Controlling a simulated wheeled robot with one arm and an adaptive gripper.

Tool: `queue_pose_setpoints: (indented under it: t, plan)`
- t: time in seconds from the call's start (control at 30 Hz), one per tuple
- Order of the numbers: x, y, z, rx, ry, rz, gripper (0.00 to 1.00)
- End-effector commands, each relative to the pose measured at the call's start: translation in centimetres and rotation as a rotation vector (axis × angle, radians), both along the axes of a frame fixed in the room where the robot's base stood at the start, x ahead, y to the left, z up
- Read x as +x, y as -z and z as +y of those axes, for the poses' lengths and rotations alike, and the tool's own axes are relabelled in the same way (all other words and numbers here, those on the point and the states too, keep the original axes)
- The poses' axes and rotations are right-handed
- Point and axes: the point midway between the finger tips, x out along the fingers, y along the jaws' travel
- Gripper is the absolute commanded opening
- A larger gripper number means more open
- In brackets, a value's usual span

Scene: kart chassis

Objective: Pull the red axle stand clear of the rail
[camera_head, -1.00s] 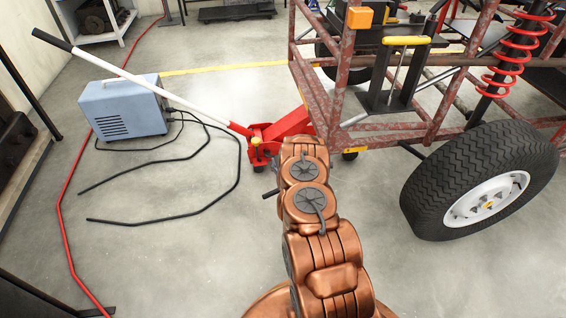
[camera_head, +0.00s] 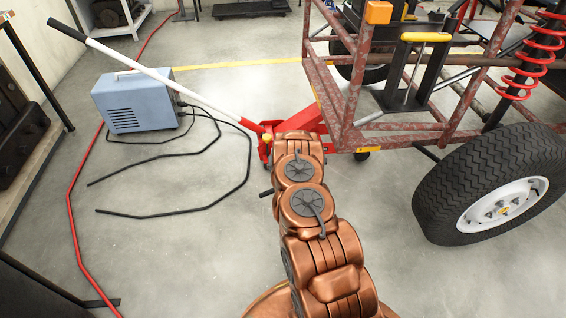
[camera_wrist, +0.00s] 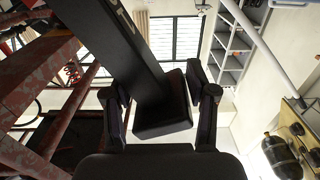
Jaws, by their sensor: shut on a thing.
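I cannot make out a separate red axle stand. A red floor jack (camera_head: 312,118) with a long white handle (camera_head: 160,80) sits beside and partly under the kart's rusty frame (camera_head: 338,95). My copper arm covers its near part and hides my gripper in the head view. In the wrist view my gripper (camera_wrist: 160,102) has a finger on each side of a dark bar with a blocky end (camera_wrist: 163,118). It is shut on this bar. The bar runs to the upper left; in this light I cannot tell whether it belongs to the stand.
The kart's large wheel (camera_head: 503,203) stands right of my arm. A blue-grey box (camera_head: 135,102) with black cables on the floor stands to the left. A red hose (camera_head: 72,215) runs along the left floor.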

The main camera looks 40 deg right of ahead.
Motion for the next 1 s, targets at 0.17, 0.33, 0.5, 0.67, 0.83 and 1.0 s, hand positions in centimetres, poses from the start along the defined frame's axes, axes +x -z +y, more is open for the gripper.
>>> queue_pose_setpoints:
  t: [0.17, 0.33, 0.5, 0.67, 0.83, 1.0]
  plan:
    - [0.5, 0.2, 1.6, 0.005, -0.004, -0.003, 0.0]
    - [0.6, 0.2, 2.6, 0.006, 0.003, -0.002, 0.0]
    - [0.8, 0.1, 3.2, 0.006, 0.007, -0.002, 0.0]
    - [0.9, 0.0, 3.5, 0.004, 0.01, -0.002, 0.0]
    - [0.9, 0.0, 3.6, 0.004, 0.01, -0.003, 0.0]
    - [1.0, 0.0, 3.7, 0.005, 0.008, -0.003, 0.59]
